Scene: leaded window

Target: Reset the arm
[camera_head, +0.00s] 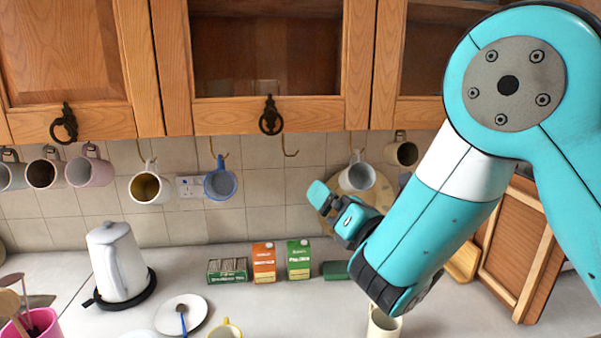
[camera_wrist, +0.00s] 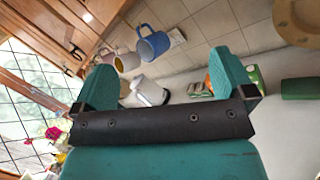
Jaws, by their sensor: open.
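My gripper (camera_head: 322,200) is at the end of my teal and white arm, in the right half of the head view. It is raised above the counter, in front of the tiled wall. In the wrist view my gripper (camera_wrist: 166,82) shows its two teal fingers spread wide apart with nothing between them but background. It is open and empty. The fingers touch nothing that I can see.
Mugs hang under the wooden cupboards (camera_head: 270,60), including a blue mug (camera_head: 220,184). A white kettle (camera_head: 117,262) stands left. Cartons (camera_head: 264,262), a saucer (camera_head: 181,314) and a cream mug (camera_head: 384,322) stand on the counter. The counter's middle front (camera_head: 285,312) is clear.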

